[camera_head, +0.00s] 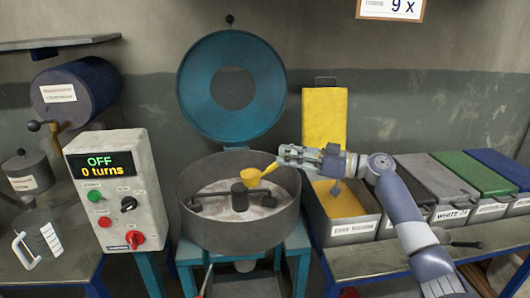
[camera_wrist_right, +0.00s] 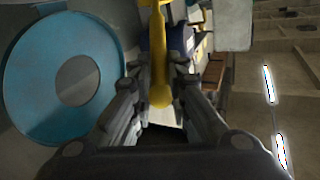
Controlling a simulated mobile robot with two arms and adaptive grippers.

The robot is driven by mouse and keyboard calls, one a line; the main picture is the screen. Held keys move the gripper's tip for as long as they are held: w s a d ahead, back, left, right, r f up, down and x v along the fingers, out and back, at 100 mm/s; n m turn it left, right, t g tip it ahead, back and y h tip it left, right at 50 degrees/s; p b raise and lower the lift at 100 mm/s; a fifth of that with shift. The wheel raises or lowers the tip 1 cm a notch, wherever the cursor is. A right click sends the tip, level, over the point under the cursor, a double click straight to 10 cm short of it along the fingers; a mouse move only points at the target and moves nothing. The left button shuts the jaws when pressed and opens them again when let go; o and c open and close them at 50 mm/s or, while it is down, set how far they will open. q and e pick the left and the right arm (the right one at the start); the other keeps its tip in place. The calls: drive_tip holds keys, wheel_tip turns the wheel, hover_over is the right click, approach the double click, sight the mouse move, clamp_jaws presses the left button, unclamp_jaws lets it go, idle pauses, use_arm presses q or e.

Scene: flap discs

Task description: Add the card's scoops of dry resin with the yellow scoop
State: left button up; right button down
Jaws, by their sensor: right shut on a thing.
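The yellow scoop (camera_head: 250,176) is held over the round grey mixing pan (camera_head: 184,213), its bowl just above the pan's center hub. My right gripper (camera_head: 283,157) is shut on the scoop's handle, reaching in from the right; the handle also shows between the fingers in the right wrist view (camera_wrist_right: 160,92). Whether the bowl holds resin is not clear. Pale powder (camera_head: 270,206) lies in the pan around the dark mixing arms. The open bin with yellow-orange powder (camera_head: 335,200) stands right of the pan, its yellow lid (camera_head: 324,115) raised. The card (camera_head: 390,8) at the top reads "9 x"; the rest is cut off.
The pan's blue lid (camera_head: 190,85) stands open behind it. A control box (camera_head: 115,208) at left reads "OFF, 0 turns". Closed bins with grey, green (camera_head: 475,170) and blue lids stand right. A clear jug (camera_head: 38,240) and a drum (camera_head: 75,92) are at far left.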

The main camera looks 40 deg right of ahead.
drive_tip(key=shift+w+a, duration=0.35)
drive_tip(key=shift+w, duration=0.15)
drive_tip(key=shift+w+a+r+p, duration=0.15)
drive_tip(key=shift+p, duration=0.2)
use_arm(q)
wheel_tip(320, 180, up, 27)
drive_tip(key=p, duration=2.6)
drive_tip(key=shift+r, duration=0.2)
use_arm(e)
drive_tip(key=w+a+n+g+h, duration=0.2)
drive_tip(key=a+n+g+h, duration=0.1)
drive_tip(key=a+n+h, duration=0.2)
drive_tip(key=w+a+f+n+g+h, duration=0.1)
drive_tip(key=a+n+g+h, duration=0.3)
drive_tip(key=a+h, duration=0.4)
drive_tip(key=shift+w+a+f+n+h, duration=0.2)
drive_tip(key=shift+w+a+n+h, duration=0.25)
drive_tip(key=shift+a, duration=2.65)
